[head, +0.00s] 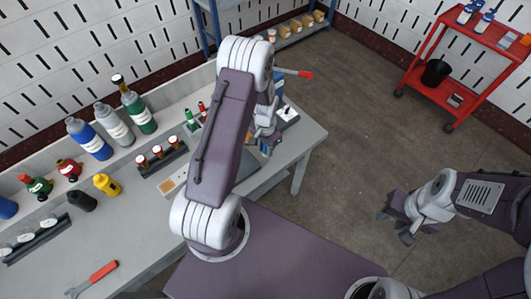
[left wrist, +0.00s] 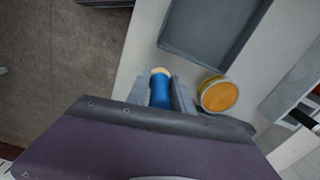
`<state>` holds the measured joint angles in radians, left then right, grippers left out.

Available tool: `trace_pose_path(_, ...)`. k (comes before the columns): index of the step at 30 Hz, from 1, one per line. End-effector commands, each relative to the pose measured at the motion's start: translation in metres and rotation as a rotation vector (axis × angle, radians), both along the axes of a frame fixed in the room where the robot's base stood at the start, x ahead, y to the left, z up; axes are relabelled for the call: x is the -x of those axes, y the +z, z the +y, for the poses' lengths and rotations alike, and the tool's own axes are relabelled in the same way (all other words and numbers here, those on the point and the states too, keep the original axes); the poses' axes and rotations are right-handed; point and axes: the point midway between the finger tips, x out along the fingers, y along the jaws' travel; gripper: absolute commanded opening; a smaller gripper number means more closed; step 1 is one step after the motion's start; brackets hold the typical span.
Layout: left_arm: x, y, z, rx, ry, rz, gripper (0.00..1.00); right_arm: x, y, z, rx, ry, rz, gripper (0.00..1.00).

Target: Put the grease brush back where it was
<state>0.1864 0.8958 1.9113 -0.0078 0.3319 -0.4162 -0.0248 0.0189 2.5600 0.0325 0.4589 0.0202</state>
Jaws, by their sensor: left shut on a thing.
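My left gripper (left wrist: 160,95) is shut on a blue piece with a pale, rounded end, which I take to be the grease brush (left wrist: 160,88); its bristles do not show. In the left wrist view it is between the two fingers, over the pale bench top. A round tin with an orange top (left wrist: 218,95) is just to its right. In the head view the left gripper (head: 268,138) is over the bench's right end, and my arm hides much of that spot. My right gripper (head: 397,224) is apart from the bench, over the floor, with its fingers apart and empty.
A dark grey tray (left wrist: 168,42) lies beyond the tin. Bottles (head: 88,139) and small red-capped containers (head: 157,151) line the bench (head: 140,222) at left. A red-handled wrench (head: 103,271) lies near the front. A red cart (head: 445,65) stands far right; open floor lies between.

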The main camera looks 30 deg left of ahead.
Motion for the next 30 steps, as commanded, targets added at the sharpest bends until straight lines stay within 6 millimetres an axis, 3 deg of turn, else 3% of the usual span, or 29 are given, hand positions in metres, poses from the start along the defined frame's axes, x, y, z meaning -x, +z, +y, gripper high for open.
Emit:
trace_pose_path(3,0.001,-0.023,-0.001,0.001,0.000,0.005,0.00,0.000,0.002,0.000,0.000,0.000,0.000,0.36)
trace_pose_path(6,0.001,-0.032,-0.001,0.000,0.000,0.003,0.00,0.000,0.003,0.000,0.000,0.000,0.000,0.36)
trace_pose_path(17,0.000,-0.038,-0.001,0.001,0.001,0.001,0.00,0.000,-0.002,0.000,0.000,0.000,0.000,0.36)
trace_pose_path(18,0.000,-0.037,-0.001,0.001,0.001,0.001,0.36,0.000,-0.001,0.000,0.000,0.000,0.000,0.36)
trace_pose_path(20,0.000,-0.036,-0.001,0.001,0.001,0.001,0.50,0.000,0.000,0.000,0.000,0.000,0.000,0.36)
trace_pose_path(30,0.000,-0.032,-0.001,0.000,0.001,0.001,0.50,0.000,0.003,0.000,0.000,0.000,0.000,0.36)
